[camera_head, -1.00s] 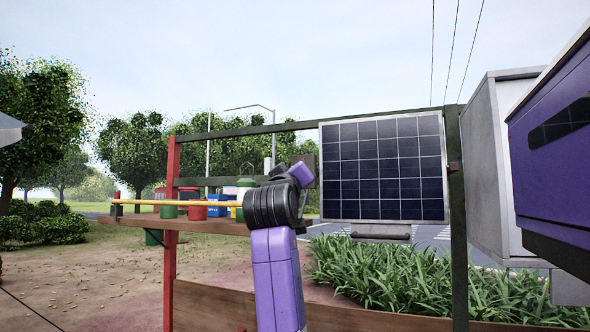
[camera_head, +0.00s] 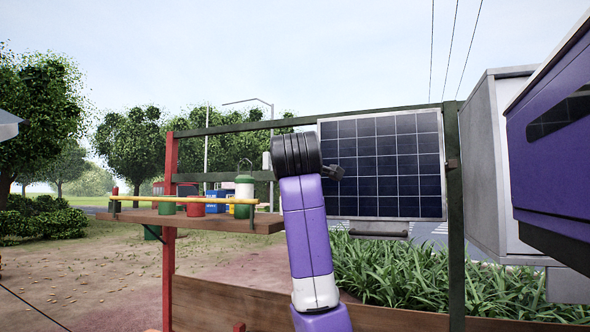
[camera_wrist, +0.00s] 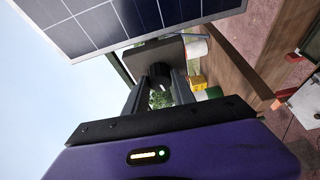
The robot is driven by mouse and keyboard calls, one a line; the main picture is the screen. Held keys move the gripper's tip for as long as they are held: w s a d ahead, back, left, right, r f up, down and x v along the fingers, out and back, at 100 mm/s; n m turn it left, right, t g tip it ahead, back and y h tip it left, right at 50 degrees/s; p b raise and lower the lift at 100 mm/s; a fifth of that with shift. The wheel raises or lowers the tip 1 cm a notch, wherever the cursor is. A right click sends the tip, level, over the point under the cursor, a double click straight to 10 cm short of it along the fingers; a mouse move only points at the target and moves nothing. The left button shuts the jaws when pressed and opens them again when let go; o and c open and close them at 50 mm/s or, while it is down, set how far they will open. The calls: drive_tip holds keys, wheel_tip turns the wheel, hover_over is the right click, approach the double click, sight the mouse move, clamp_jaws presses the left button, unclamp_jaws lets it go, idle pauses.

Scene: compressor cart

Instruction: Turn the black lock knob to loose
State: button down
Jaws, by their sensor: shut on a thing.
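The black lock knob (camera_wrist: 159,69) shows in the wrist view, standing out from a dark mounting plate (camera_wrist: 148,52) beside the solar panel. My gripper (camera_wrist: 161,76) has a finger on each side of the knob and is shut on it. The fingertips partly cover the knob, so I cannot tell its turn position. In the head view my purple arm and its black joint cover the knob and the plate. The solar panel (camera_head: 385,165) hangs on the dark green frame, with a grey handle-like bar (camera_head: 380,230) below it.
The red post (camera_head: 168,270) holds the frame. A grey box (camera_head: 490,170) stands right of the panel. Grassy plants (camera_head: 400,275) grow behind the lower board.

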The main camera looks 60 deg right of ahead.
drive_tip(key=shift+n+g+y, duration=0.5)
drive_tip(key=shift+n+y, duration=0.1)
drive_tip(key=shift+n, duration=1.3)
drive_tip(key=c, duration=1)
unclamp_jaws()
drive_tip(key=shift+c, duration=0.2)
drive_tip(key=shift+r, duration=0.1)
drive_tip(key=shift+a, duration=0.1)
drive_tip(key=b+v, duration=0.3)
drive_tip(key=v, duration=0.4)
drive_tip(key=shift+s+a, duration=0.2)
